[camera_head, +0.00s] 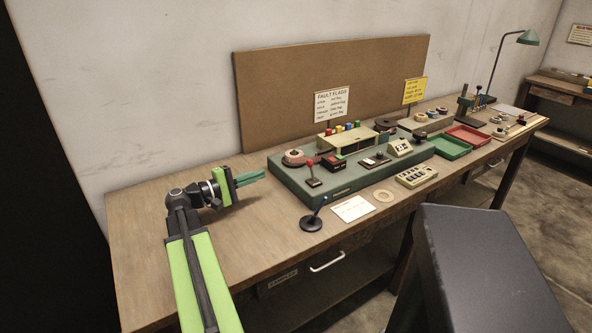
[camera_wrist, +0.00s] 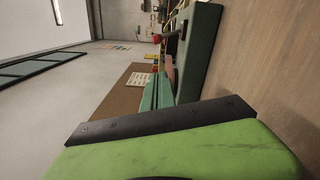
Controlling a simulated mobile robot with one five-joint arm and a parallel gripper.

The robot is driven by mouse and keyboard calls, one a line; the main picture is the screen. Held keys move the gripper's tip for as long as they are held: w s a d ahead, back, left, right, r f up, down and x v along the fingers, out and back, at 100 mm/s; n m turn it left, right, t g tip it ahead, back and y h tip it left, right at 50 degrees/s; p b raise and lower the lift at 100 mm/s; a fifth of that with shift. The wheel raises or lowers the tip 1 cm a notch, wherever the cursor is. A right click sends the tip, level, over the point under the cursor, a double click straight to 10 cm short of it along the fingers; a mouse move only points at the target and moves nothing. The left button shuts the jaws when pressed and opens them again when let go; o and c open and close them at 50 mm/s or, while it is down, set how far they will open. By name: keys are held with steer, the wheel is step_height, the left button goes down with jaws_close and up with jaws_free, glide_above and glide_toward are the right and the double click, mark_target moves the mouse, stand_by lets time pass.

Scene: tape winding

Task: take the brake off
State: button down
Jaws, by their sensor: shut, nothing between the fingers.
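A lever with a red knob (camera_head: 311,166) stands near the left end of the green tape machine (camera_head: 330,194). No readable label shows which lever is the brake. My gripper (camera_head: 260,175) is shut and empty, with its teal fingers over the table just left of the machine, apart from both levers. In the wrist view the fingers (camera_wrist: 158,92) point along the machine (camera_wrist: 199,50), with a red knob (camera_wrist: 157,38) beyond them.
A reel (camera_head: 294,158) sits at the machine's left corner behind the red lever. A white card (camera_head: 353,209), a tape ring (camera_head: 384,196) and a cream keypad (camera_head: 417,176) lie along the front. The wooden table (camera_head: 150,235) is bare at left.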

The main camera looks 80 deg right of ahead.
steer(key=shift+s+a+r+p+x, duration=0.15)
steer(key=shift+s+a+x, duration=0.15)
steer(key=shift+x, duration=1.85)
steer(key=shift+s+a+r+p+x, duration=0.15)
steer(key=shift+s+a+x, duration=0.2)
steer(key=shift+x, duration=1.8)
steer(key=shift+s+a+r+p+x, duration=0.15)
steer(key=shift+s+a+x, duration=0.15)
steer(key=shift+x, duration=1.8)
